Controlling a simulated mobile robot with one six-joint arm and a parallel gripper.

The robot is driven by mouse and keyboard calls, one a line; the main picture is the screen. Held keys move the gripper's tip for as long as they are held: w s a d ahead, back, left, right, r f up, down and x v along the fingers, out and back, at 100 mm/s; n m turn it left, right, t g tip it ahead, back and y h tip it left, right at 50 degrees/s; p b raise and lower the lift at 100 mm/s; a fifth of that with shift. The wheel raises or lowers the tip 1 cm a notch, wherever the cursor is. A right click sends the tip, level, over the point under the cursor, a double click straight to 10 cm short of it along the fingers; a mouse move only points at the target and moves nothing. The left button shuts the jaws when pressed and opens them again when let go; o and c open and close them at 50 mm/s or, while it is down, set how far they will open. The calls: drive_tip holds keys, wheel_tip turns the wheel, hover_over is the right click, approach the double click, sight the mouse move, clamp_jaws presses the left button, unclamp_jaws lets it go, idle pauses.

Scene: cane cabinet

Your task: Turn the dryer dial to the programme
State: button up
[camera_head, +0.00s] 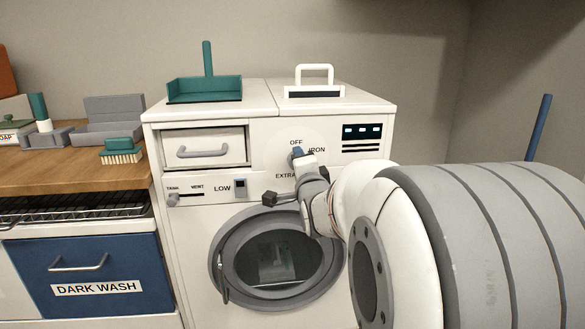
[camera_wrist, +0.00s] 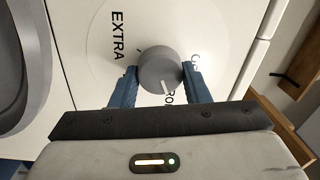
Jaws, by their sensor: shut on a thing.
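The dryer (camera_head: 265,123) stands in the middle of the body view, its front panel lettered OFF at the top, IRON at the right and EXTRA below. In the wrist view its grey round dial (camera_wrist: 158,66) sits between the two blue fingers of my gripper (camera_wrist: 159,77), which is shut on it. The dial's white line points down in the wrist view, towards the partly covered IRON lettering. EXTRA (camera_wrist: 117,35) lies to the left there. In the body view my gripper (camera_head: 299,153) and arm hide most of the dial.
A green dustpan (camera_head: 205,90) and a white-handled item (camera_head: 314,90) stand on the dryer top. A drawer (camera_head: 204,149), a LOW slider panel and the round door (camera_head: 222,262) share the front. A wooden counter (camera_head: 68,168) with brushes is at left.

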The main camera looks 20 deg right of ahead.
drive_tip(key=shift+f+m+h+b, duration=0.15)
drive_tip(key=shift+m+b, duration=0.55)
drive_tip(key=shift+m, duration=1.5)
drive_tip(key=shift+m+h+b, duration=0.15)
drive_tip(key=shift+m+b, duration=0.5)
drive_tip(key=shift+m, duration=1.55)
drive_tip(key=o, duration=1)
drive_tip(key=shift+p+v, duration=0.75)
drive_tip(key=shift+v, duration=3.15)
